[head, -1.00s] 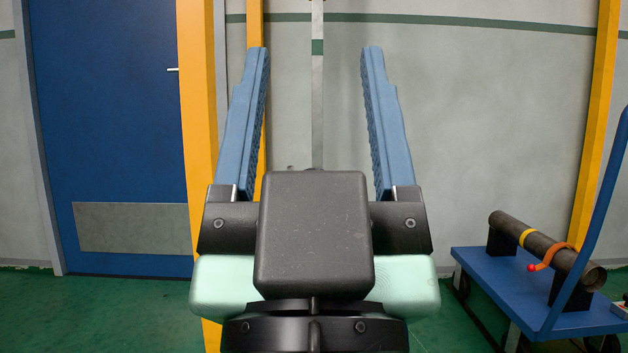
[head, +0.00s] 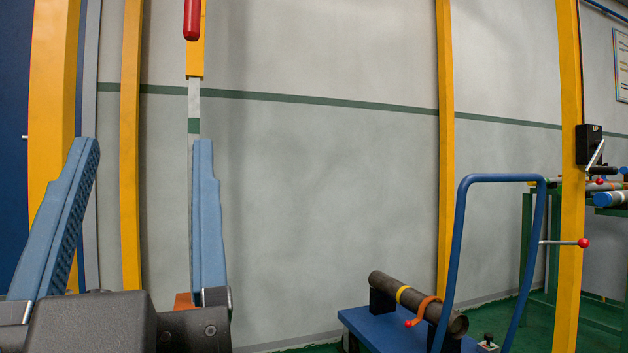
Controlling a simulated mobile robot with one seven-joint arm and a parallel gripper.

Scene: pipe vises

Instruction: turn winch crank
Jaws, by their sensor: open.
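A black box with white "UP" lettering (head: 588,144) is mounted on the yellow post at the right of the head view. It looks like the winch. A bent metal crank arm (head: 595,155) with a dark grip slants down from its right side. My gripper (head: 146,148) is at the lower left of the view, its blue fingers wide apart with nothing between them. It is well to the left of the crank and not touching anything.
A blue cart (head: 385,330) with a tall handle bears a dark pipe at the lower right. A green rack (head: 537,240) with pipes stands behind. A red cylinder (head: 191,18) hangs at the upper left.

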